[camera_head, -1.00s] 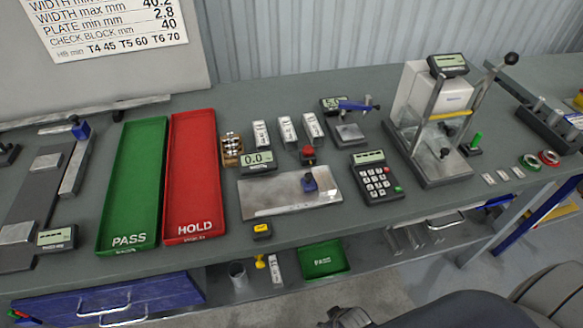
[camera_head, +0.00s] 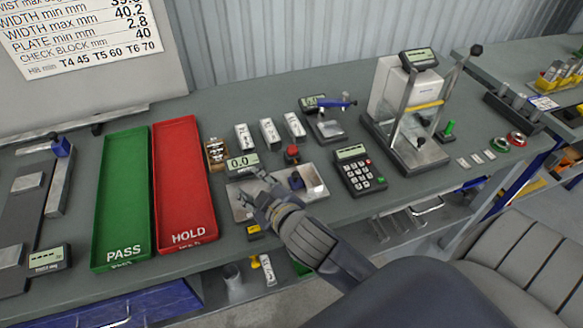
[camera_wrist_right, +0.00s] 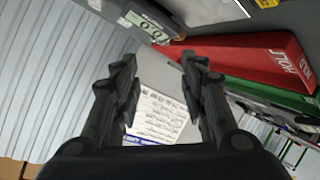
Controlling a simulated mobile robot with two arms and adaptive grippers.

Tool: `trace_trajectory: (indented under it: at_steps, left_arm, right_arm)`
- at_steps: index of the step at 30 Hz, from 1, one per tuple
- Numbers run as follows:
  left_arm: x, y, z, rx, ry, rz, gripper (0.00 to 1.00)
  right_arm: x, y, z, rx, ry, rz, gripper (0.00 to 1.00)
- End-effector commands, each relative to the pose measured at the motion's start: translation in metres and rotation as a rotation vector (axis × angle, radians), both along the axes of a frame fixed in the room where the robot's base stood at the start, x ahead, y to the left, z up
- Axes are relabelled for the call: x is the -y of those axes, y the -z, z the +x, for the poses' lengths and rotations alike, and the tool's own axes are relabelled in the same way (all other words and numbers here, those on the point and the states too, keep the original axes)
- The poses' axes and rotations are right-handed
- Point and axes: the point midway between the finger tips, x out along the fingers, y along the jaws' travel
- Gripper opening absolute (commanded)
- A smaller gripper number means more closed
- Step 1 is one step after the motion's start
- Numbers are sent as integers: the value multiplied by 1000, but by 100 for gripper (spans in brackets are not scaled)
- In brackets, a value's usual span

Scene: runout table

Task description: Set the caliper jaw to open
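My right gripper (camera_head: 262,188) is over the metal plate (camera_head: 310,186) of a small gauge whose display (camera_head: 242,163) reads 0.0. In the right wrist view its two fingers (camera_wrist_right: 160,88) are spread apart with nothing held between them; contact with the plate cannot be told. I cannot tell for sure which device is the caliper. Another small gauge with a display and a blue handle (camera_head: 334,104) stands further back. My left gripper is not in view.
A green PASS tray (camera_head: 122,195) and a red HOLD tray (camera_head: 182,180) lie left of the gripper. A keypad unit (camera_head: 358,170) and a tall frame tester (camera_head: 405,105) stand to the right. Several white blocks (camera_head: 268,131) sit behind the gauge.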

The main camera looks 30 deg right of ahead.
Motion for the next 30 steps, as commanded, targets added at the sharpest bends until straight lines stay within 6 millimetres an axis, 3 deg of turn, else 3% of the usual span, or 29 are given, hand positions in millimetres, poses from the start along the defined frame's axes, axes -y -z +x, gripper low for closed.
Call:
trace_trajectory:
  at_steps: [1,3,6,10,14,18,23,26,29,30]
  left_arm:
    - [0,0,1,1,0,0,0]
    - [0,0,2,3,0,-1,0]
    - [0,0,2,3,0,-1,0]
    - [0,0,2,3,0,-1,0]
    - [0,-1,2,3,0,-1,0]
    - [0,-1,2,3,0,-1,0]
    - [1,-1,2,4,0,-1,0]
    - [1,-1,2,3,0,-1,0]
    - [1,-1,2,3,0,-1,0]
    - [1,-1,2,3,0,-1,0]
  right_arm:
    - [-9,-29,22,118,-55,-59,40]
    - [-27,-69,44,285,-141,-150,40]
    - [-60,-124,63,522,-278,-289,40]
    - [-110,-180,65,806,-480,-491,40]
    - [-160,-206,49,1051,-709,-710,40]
    - [-200,-200,26,1256,-988,-966,40]
    - [-211,-156,8,1382,-1352,-1270,40]
    - [-193,-118,6,1382,-1603,-1460,40]
    - [-155,-81,12,1309,-1870,-1634,40]
    - [-133,-69,17,1257,-1978,-1696,40]
